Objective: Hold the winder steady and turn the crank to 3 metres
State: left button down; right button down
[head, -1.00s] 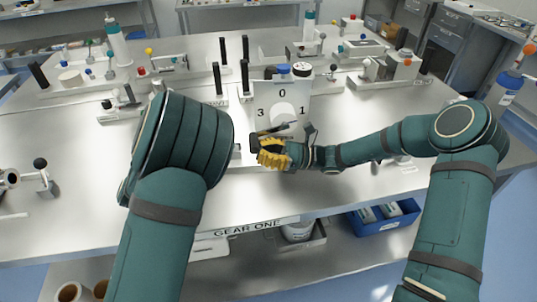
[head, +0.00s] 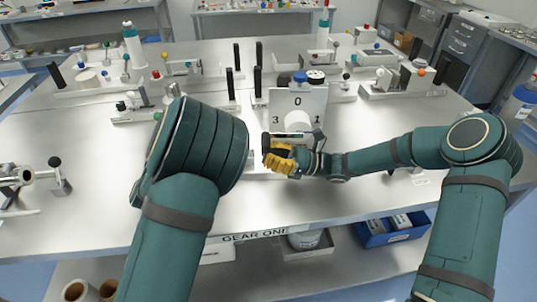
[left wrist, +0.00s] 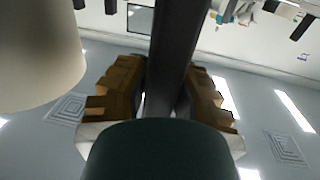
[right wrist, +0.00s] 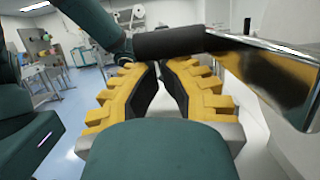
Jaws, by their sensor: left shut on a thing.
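The winder's pale upright panel (head: 314,100) stands on the table in the head view, with 0, 1 and 3 on its face around a white round part (head: 297,120). My right gripper (head: 268,156) is low in front of the panel. In the right wrist view its fingers (right wrist: 160,68) converge with a narrow gap. The black crank handle (right wrist: 170,42) lies crosswise at their tips, with a shiny metal crank arm (right wrist: 275,75) at right; contact is unclear. My left gripper (left wrist: 172,80) is shut on a dark bar (left wrist: 180,35). My left arm hides it in the head view.
Black posts (head: 258,80) stand left of the panel. Several small fixtures with coloured knobs (head: 185,68) crowd the back of the table. The front strip by the "GEAR ONE" label (head: 254,236) is clear. A blue bin (head: 390,232) sits on the shelf below.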

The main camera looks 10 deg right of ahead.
pick_arm(q)
jog(key=shift+s+a+f, duration=0.1)
jog(key=shift+f, duration=0.15)
pick_arm(e)
jog(key=v, duration=0.7)
jog(key=shift+s+d, duration=0.1)
jog(key=shift+d, duration=0.2)
pick_arm(q)
jog(key=shift+a+r, duration=0.1)
jog(key=shift+r, duration=0.35)
pick_arm(e)
jog(key=shift+a, duration=0.15)
pick_arm(q)
jog(key=c, duration=0.9)
grip_release()
jog(key=shift+o, duration=0.2)
jog(key=s+a, duration=0.1)
jog(key=s, duration=1)
jog(key=shift+s, duration=0.4)
jog(key=shift+a, duration=0.1)
